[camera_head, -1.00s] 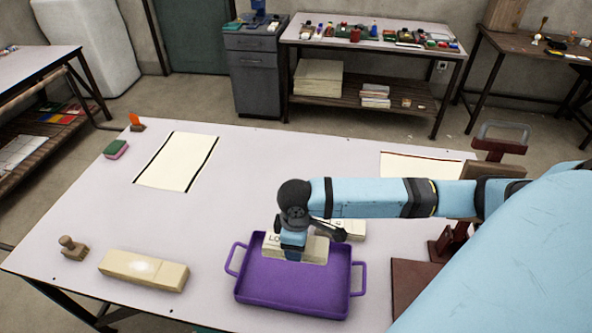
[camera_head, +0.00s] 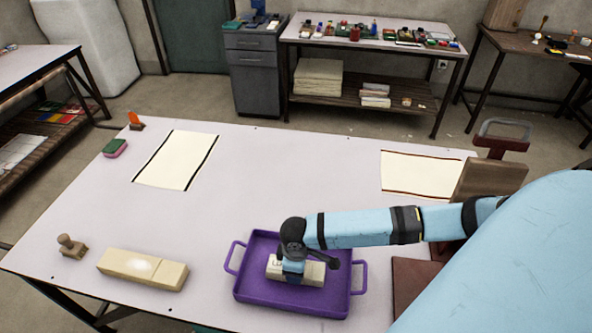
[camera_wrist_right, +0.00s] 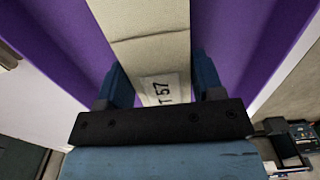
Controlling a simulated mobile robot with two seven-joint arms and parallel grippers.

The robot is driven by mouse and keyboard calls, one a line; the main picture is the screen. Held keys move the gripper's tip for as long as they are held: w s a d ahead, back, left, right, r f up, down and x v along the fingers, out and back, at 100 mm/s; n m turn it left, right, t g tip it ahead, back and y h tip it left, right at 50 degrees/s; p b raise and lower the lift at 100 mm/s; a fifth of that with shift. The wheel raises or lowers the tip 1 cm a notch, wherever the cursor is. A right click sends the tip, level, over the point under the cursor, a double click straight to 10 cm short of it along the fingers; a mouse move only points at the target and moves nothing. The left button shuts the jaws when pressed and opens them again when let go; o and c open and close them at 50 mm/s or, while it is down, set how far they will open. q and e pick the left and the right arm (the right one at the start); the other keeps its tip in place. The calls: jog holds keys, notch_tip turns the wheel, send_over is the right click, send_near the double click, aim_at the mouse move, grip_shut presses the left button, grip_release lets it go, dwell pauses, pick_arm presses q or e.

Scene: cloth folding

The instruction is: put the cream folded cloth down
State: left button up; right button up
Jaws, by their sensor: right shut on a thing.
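The cream folded cloth (camera_head: 312,272) is a long, narrow bundle inside the outline of the purple tray (camera_head: 290,307). My right gripper (camera_head: 292,278) is shut on it from above, near its middle. In the right wrist view the cloth (camera_wrist_right: 150,55) runs between the two fingers (camera_wrist_right: 160,88), with a pale label reading "T 57". Purple tray surface shows on both sides of it. I cannot tell whether the cloth touches the tray floor. My left gripper is not in view.
A long cream block (camera_head: 143,270) and a wooden stamp (camera_head: 71,246) lie left of the tray. Two bordered cream sheets (camera_head: 178,160) (camera_head: 420,174) lie farther back. A green and pink sponge (camera_head: 115,148) is at the far left. The table's middle is clear.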

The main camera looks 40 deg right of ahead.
jog(key=o, duration=1)
jog(key=shift+f, duration=0.1)
jog(key=shift+c, duration=0.2)
notch_tip(320, 180, up, 12)
jog(key=s+a+f+m+t+y, duration=0.1)
jog(key=s+a+f+t, duration=0.1)
jog(key=a+t, duration=0.1)
jog(key=s+a+f+m+t+y, duration=0.1)
jog(key=a+f+t+y, duration=0.1)
jog(key=a, duration=0.3)
jog(key=s+a+f+m+t+y+p, duration=0.1)
jog(key=s+a+f+t, duration=0.1)
jog(key=a, duration=0.3)
jog(key=shift+s+f+m+t+y, duration=0.35)
jog(key=shift+f+t, duration=0.25)
jog(key=shift+t, duration=0.3)
jog(key=s, duration=0.1)
jog(key=s+d+m+t+h, duration=0.1)
jog(key=s+d+f+t, duration=0.1)
jog(key=shift+s+d+h, duration=0.2)
jog(key=shift+s+h, duration=0.05)
jog(key=shift+s, duration=0.1)
